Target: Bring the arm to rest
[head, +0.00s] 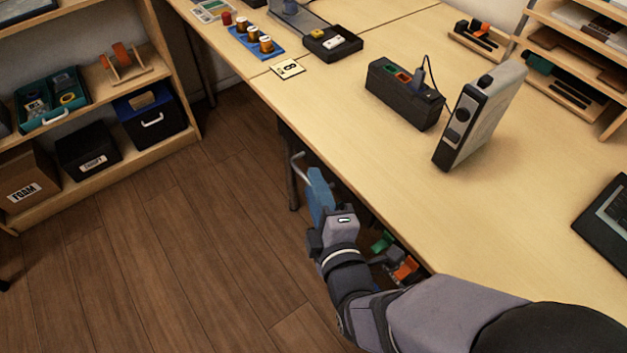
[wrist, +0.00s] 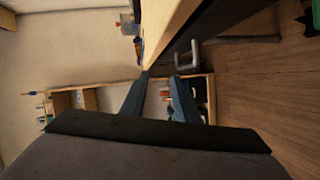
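My gripper (head: 317,182) hangs over the floor just off the front edge of the desk, pointing away toward the far end of the room. Its blue fingers also show in the wrist view (wrist: 157,88), apart with a clear gap between them. Nothing is held; the shelf behind shows through the gap. A bent grey metal bar (head: 298,168) stands close by the fingertips, near the desk's edge; I cannot tell whether it touches them. It also shows in the wrist view (wrist: 187,56), beside the fingers.
Coloured items (head: 400,265) sit below the desk edge beside my arm. A shelf unit (head: 95,185) stands left; the floor (head: 190,260) between is clear.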

